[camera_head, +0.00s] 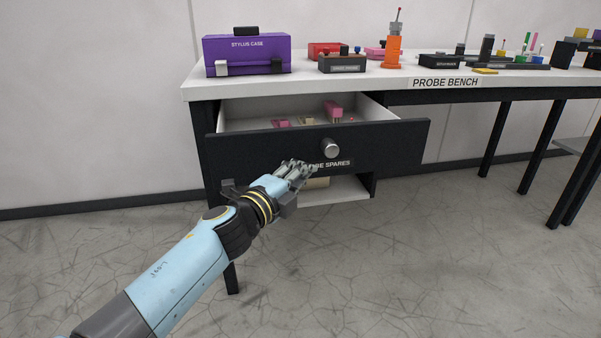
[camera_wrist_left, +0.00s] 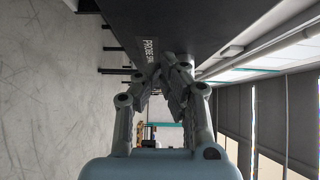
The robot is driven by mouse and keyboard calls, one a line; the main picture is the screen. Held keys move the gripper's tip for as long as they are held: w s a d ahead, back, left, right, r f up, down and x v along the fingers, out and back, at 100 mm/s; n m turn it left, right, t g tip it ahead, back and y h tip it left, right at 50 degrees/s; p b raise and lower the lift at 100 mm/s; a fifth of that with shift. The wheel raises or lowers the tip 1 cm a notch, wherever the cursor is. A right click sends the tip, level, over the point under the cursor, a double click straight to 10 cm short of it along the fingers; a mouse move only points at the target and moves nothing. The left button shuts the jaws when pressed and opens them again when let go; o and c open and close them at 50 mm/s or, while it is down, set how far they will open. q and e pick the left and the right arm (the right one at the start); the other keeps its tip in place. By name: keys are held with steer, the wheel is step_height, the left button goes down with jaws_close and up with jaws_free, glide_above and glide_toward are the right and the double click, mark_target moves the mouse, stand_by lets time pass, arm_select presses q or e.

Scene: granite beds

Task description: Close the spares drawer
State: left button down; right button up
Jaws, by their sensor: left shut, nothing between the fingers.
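The spares drawer (camera_head: 390,146) stands pulled out from under the left end of the white-topped bench, with pink and tan pieces showing inside. Its dark front has a round silver knob (camera_head: 330,148) and a label ending in "SPARES" (camera_head: 338,164). My left gripper (camera_head: 306,169) is shut and empty, just left of and below the knob. It hides the start of the label. In the left wrist view the shut fingers (camera_wrist_left: 177,78) point at the dark drawer front (camera_wrist_left: 205,22), beside its label (camera_wrist_left: 148,52). I cannot tell whether they touch it. My right gripper is not in view.
A purple stylus case (camera_head: 246,58) and an orange tool (camera_head: 393,50) stand on the probe bench (camera_head: 300,80). A lower shelf (camera_head: 335,192) sits beneath the drawer. Dark bench legs (camera_head: 495,135) stand to the right. The floor before the bench is clear.

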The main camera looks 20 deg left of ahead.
arm_select(q)
steer(key=shift+w+a, duration=0.35)
steer(key=shift+w, duration=0.15)
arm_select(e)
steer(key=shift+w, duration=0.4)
